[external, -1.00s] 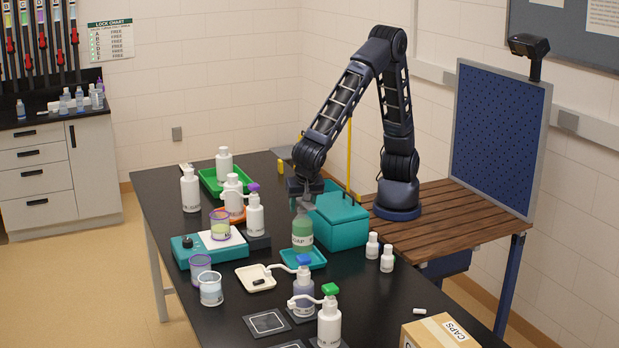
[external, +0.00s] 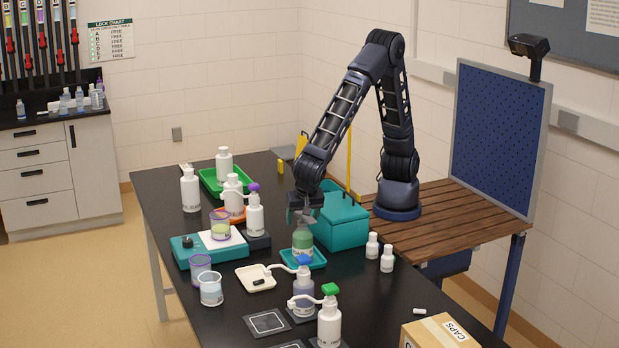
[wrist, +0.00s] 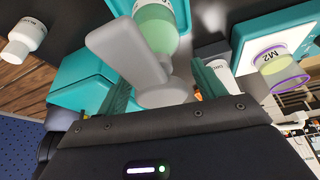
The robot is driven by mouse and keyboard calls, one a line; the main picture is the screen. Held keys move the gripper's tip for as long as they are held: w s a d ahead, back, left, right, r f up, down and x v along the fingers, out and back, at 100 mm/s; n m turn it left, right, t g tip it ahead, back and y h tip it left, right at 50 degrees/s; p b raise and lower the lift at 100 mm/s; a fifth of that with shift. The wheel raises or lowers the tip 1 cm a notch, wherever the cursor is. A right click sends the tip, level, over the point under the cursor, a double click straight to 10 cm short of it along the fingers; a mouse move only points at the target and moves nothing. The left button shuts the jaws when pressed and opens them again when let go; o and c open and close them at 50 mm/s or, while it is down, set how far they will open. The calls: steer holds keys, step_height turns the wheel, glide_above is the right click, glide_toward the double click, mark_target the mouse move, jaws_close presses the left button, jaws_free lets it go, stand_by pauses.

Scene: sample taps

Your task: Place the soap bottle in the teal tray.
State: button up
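The soap bottle (external: 303,241), green with a pale label and grey pump head, is upright at the small teal tray (external: 318,262). Its base is over or in the tray; I cannot tell whether it touches the tray floor. My gripper (external: 304,214) points down on the bottle's top. The tray's edge (wrist: 122,6) shows beside the bottle's lower end.
A teal lidded box (external: 340,222) stands close to the right of the bottle. A cream dish (external: 246,281) is front left, with white pump bottles, blue-topped (external: 304,291) and green-topped (external: 329,322), in front. A teal scale (external: 192,251) with a beaker is left.

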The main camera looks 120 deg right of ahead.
steer(key=v, duration=1.2)
steer(key=shift+r, duration=0.15)
steer(key=s+d+r+n+y, duration=0.1)
steer(key=s+d+r+n, duration=0.25)
steer(key=d, duration=0.25)
steer(key=s+d+r+n+t+y, duration=0.1)
steer(key=s+d+r+n, duration=0.2)
steer(key=s+d, duration=0.25)
steer(key=s+d+r+n+y, duration=0.2)
steer(key=s+d+r+n, duration=0.1)
steer(key=d, duration=0.4)
steer(key=s+d+n+t, duration=0.2)
steer(key=s+d+n, duration=0.2)
steer(key=s, duration=0.4)
steer(key=s+d+f+n+t, duration=0.1)
steer(key=s+d+n+t, duration=0.1)
steer(key=s+d+n, duration=0.3)
steer(key=s+n, duration=0.1)
steer(key=s, duration=0.3)
steer(key=shift+f, duration=0.25)
steer(key=shift+s, duration=0.1)
